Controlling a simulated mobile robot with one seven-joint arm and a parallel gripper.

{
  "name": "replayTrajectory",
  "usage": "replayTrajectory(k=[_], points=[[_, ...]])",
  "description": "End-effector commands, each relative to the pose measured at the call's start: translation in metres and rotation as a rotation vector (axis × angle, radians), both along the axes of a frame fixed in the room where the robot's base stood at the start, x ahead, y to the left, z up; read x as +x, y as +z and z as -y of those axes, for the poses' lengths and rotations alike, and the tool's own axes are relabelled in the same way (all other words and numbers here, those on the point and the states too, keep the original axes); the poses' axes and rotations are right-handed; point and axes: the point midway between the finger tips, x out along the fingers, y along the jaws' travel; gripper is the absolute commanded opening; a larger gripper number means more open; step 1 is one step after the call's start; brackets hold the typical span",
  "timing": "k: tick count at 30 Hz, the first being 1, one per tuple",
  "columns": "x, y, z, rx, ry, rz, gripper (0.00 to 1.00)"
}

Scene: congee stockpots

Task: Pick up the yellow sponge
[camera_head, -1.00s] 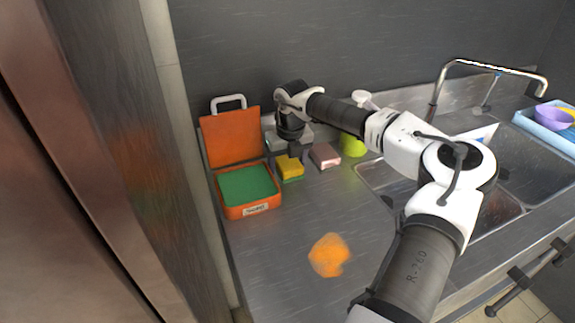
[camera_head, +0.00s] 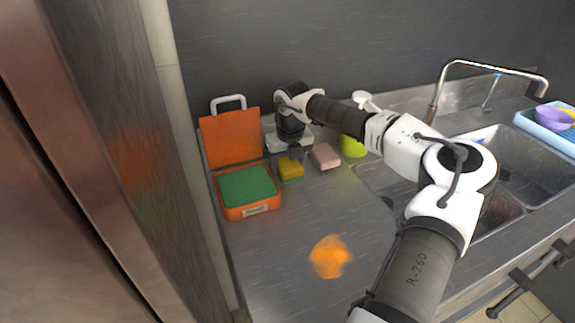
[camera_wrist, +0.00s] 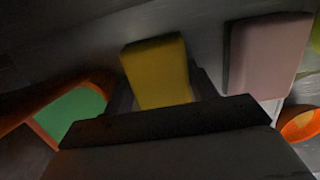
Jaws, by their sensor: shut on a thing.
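The yellow sponge (camera_head: 291,167), with a green underside, is on the steel counter just right of the orange box, below my gripper (camera_head: 291,155). In the wrist view the yellow sponge (camera_wrist: 158,72) sits between the two dark fingers of my gripper (camera_wrist: 163,92). My gripper is shut on it. The fingers hide part of its sides, and I cannot tell whether it is clear of the counter.
An open orange box (camera_head: 250,212) with a green inside stands left of the sponge. A pink block (camera_head: 326,156) and a lime-green container (camera_head: 353,145) are to the right. An orange patch (camera_head: 330,257) lies in front. The sink (camera_head: 500,205) is far right.

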Motion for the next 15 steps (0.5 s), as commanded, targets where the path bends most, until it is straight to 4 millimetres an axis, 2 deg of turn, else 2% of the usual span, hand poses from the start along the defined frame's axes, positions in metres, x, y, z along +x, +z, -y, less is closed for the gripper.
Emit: replayTrajectory(k=[5, 8, 15], points=[[0.001, 0.009, 0.000, 0.000, 0.000, 0.002, 0.32], [0.001, 0.024, 0.000, -0.001, -0.001, 0.005, 0.32], [0.001, 0.083, 0.000, -0.002, -0.003, 0.005, 0.32]])
